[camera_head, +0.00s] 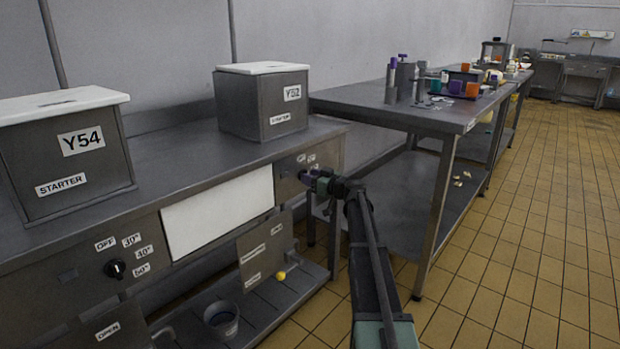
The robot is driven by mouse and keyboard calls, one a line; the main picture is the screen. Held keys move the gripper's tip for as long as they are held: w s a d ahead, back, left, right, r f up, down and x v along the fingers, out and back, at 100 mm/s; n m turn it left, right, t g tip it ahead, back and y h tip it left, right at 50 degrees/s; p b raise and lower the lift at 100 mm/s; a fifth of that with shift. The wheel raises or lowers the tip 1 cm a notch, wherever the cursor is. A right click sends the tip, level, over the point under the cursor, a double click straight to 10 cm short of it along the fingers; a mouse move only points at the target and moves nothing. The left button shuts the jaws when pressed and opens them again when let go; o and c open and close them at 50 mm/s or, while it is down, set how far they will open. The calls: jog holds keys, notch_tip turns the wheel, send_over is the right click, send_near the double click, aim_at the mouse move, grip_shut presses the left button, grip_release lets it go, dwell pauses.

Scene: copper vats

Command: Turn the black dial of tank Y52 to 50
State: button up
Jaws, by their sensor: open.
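Tank Y52 (262,108) is a grey metal box with a white lid on the far end of the counter. Below it, the front panel (292,188) carries small white labels, too small to read. My gripper (307,177) is at this panel, with its jaws open. The black dial of Y52 cannot be made out; my gripper covers that spot, so I cannot tell if the jaws are around it or touching it. Another black dial (115,269) is under tank Y54 (66,160), with labels OFF, 30°, 40° and 50° around its upper and right side.
A white panel (217,212) lies between the two dial panels. A lower shelf holds a dark bucket (222,322) and a yellow ball (281,276). A steel table (440,118) with containers stands to the right. The tiled floor (540,230) on the right is mostly clear.

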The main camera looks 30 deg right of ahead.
jog(key=shift+w+a, duration=0.15)
jog(key=shift+w, duration=0.15)
jog(key=shift+c, duration=0.4)
grip_shut()
